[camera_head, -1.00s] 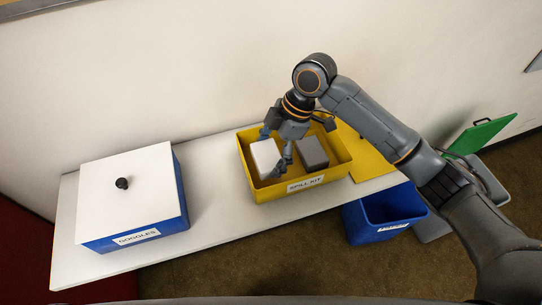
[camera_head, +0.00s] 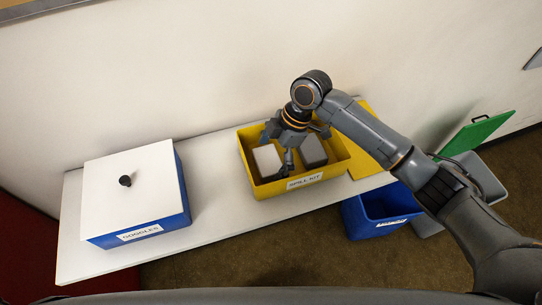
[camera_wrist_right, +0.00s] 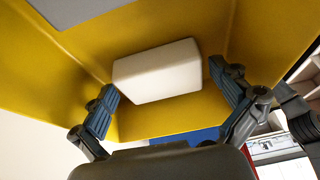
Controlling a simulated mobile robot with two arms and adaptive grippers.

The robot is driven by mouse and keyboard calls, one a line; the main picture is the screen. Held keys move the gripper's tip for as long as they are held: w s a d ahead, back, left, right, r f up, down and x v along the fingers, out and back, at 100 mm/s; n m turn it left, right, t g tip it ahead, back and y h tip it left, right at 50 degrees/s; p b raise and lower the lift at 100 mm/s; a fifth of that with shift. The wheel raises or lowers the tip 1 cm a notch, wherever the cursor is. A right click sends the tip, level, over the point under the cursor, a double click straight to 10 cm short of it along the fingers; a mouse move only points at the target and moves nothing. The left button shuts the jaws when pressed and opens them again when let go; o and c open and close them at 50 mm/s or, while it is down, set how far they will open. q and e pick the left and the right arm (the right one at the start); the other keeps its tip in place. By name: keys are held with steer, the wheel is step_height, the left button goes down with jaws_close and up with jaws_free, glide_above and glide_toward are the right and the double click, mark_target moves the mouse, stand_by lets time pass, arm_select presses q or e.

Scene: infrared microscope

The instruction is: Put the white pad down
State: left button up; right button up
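The white pad (camera_head: 267,160) lies in the left part of the yellow spill kit box (camera_head: 335,178), beside a grey pad (camera_head: 313,150). In the right wrist view the white pad (camera_wrist_right: 158,72) is between the fingers of my right gripper (camera_wrist_right: 165,95). The gripper is open, with a gap to the pad on each side. In the head view my right gripper (camera_head: 277,146) reaches down into the box over the pad and hides part of it. My left gripper is not in view.
A blue box with a white lid and black knob (camera_head: 125,180), labelled goggles, stands left on the white table (camera_head: 215,210). The tabletop between the boxes is clear. A yellow lid (camera_head: 368,160) lies right of the kit. A blue bin (camera_head: 385,210) stands below the table edge.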

steer(key=shift+r, duration=0.2)
steer(key=shift+d+r, duration=0.1)
steer(key=shift+r, duration=0.2)
steer(key=b+v, duration=0.2)
steer(key=v, duration=0.9)
